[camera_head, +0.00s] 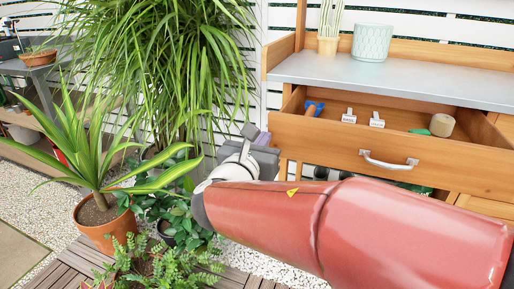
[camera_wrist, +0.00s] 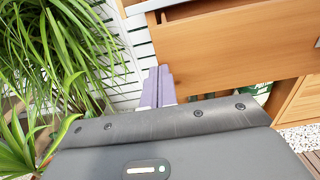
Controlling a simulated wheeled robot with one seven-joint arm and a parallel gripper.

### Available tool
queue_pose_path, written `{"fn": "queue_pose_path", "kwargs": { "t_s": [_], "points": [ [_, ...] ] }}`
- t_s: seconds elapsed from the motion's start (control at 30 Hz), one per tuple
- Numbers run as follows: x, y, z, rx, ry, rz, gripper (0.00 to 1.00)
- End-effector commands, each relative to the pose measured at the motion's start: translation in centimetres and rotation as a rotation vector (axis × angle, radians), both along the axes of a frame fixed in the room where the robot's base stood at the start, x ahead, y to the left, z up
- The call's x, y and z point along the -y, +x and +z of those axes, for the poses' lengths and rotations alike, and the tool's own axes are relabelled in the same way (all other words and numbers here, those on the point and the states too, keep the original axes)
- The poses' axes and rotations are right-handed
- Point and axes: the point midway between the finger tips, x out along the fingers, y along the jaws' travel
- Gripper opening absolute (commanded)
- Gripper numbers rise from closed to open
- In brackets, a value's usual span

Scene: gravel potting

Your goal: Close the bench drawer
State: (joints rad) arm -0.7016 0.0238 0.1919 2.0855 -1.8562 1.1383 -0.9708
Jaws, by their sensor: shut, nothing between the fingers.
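The wooden bench drawer (camera_head: 432,166) stands open below the grey bench top, with a silver handle (camera_head: 389,162) on its front. Inside it lie a blue-headed tool, two small white tags and a roll of twine. In the wrist view the drawer front (camera_wrist: 235,57) fills the upper right. My gripper (camera_head: 257,137) is at the left end of the drawer front in the head view. In the wrist view its purple-grey fingers (camera_wrist: 157,78) are together and empty, near the front's lower left corner. I cannot tell whether they touch it.
The bench top (camera_head: 410,79) holds a pale green pot (camera_head: 372,42) and a small potted grass. A large leafy plant (camera_head: 180,60) and a terracotta-potted plant (camera_head: 104,222) crowd the left. White slatted fencing stands behind; gravel and decking lie below.

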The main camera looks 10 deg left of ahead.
Motion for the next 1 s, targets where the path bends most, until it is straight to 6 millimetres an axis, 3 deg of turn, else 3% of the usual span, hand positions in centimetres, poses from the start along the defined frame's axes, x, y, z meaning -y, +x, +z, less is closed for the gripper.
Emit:
{"fn": "queue_pose_path", "kwargs": {
  "t_s": [0.57,0.77,1.0],
  "points": [
    [0.2,1.1,-0.1,-0.002,0.000,-0.002,0.00],
    [0.9,4.2,-0.1,-0.001,0.000,-0.006,0.00],
    [1.8,9.9,-0.2,-0.002,0.000,-0.005,0.00]
  ]
}}
